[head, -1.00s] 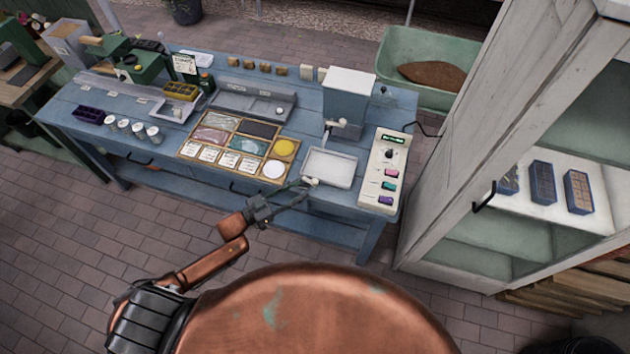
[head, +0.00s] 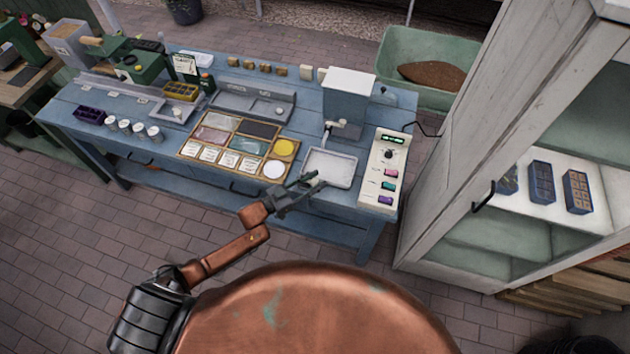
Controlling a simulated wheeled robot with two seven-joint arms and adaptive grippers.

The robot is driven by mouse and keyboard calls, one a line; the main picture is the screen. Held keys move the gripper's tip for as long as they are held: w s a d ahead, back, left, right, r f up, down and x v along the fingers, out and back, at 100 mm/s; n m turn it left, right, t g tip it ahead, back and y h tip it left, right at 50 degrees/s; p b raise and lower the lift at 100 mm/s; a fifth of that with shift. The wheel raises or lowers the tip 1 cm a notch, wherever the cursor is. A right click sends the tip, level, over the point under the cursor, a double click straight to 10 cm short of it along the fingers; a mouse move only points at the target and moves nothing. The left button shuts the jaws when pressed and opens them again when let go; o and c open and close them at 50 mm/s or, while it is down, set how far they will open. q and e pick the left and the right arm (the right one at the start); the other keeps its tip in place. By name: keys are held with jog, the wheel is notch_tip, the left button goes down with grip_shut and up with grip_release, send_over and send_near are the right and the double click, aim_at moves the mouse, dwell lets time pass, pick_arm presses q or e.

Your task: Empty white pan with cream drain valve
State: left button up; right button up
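The white pan (head: 334,169) is a shallow rectangular tray on the right part of the blue bench, below the hopper's spout. Its inside looks pale; I cannot tell how much it holds. The cream drain valve, seen earlier at the pan's front-left corner, is now hidden behind my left gripper (head: 312,182). The gripper's fingertips are at that corner, overlapping the pan's edge in the head view. I cannot tell whether they touch or grip the valve. My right gripper is not in view.
A white-topped hopper (head: 347,96) stands behind the pan. A control panel (head: 386,171) with coloured buttons lies right of it. A wooden sorting tray (head: 232,162) lies left. A pale cabinet (head: 425,225) stands at right. The paved floor in front is clear.

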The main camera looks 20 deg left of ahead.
pick_arm(q)
grip_shut()
jog(key=shift+w+d+r+n+t+y+p, duration=0.15)
jog(key=shift+w+d+n+t+y+p, duration=0.05)
jog(key=shift+n+t+y+p, duration=0.55)
jog(key=shift+w+n+t+y+p, duration=0.25)
jog(key=shift+n+t+y, duration=0.15)
jog(key=shift+y, duration=0.25)
jog(key=shift+w+n+t+y+p, duration=0.15)
jog(key=shift+n+t+y+p, duration=0.1)
jog(key=shift+n+y, duration=0.3)
jog(key=shift+w+y, duration=0.15)
jog(key=shift+y, duration=0.3)
jog(key=shift+n, duration=0.3)
jog(key=shift+o, duration=0.8)
grip_release()
